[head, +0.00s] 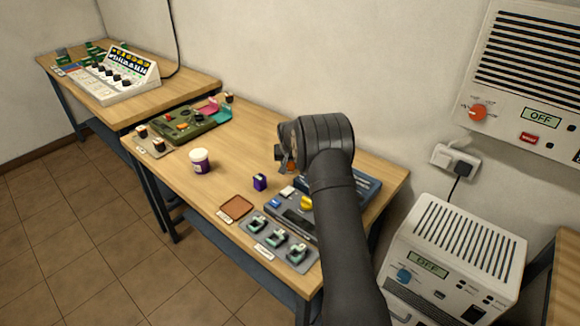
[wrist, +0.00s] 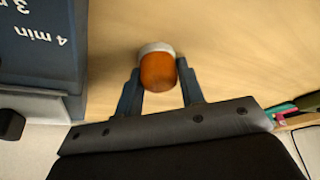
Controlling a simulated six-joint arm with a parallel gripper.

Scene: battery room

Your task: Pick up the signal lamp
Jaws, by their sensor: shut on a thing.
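The signal lamp, an orange dome on a pale base, shows in the wrist view (wrist: 158,70) between the two fingers of my gripper (wrist: 160,88). The fingers are shut on it from both sides. In the head view only a small orange patch of the lamp (head: 292,167) shows beside my gripper (head: 286,163), mostly hidden by my wrist. The wooden table is behind the lamp; I cannot tell whether the lamp touches it.
A blue box with white print (wrist: 38,45) stands close on the left in the wrist view.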

